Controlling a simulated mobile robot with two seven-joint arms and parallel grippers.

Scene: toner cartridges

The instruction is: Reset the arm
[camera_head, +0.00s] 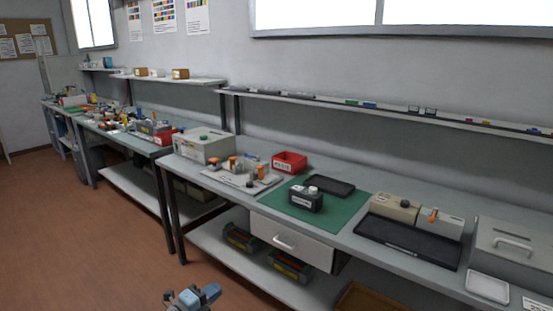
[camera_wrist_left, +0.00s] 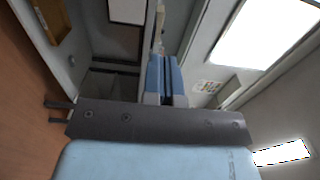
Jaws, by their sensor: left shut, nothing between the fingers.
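My left gripper (camera_head: 190,299) shows at the bottom edge of the head view, low and in front of the workbench. It is apart from the bench and everything on it. In the left wrist view its blue fingers (camera_wrist_left: 165,78) are together with nothing between them. My right gripper is not in view. A black cartridge-like unit (camera_head: 306,199) stands on the green mat (camera_head: 338,218) on the bench.
The workbench (camera_head: 385,250) runs along the wall, with a red bin (camera_head: 290,161), a beige box (camera_head: 204,146), a black tray (camera_head: 408,240) and a grey case (camera_head: 515,240). A lower shelf holds crates (camera_head: 290,268). The brown floor (camera_head: 70,240) at left is clear.

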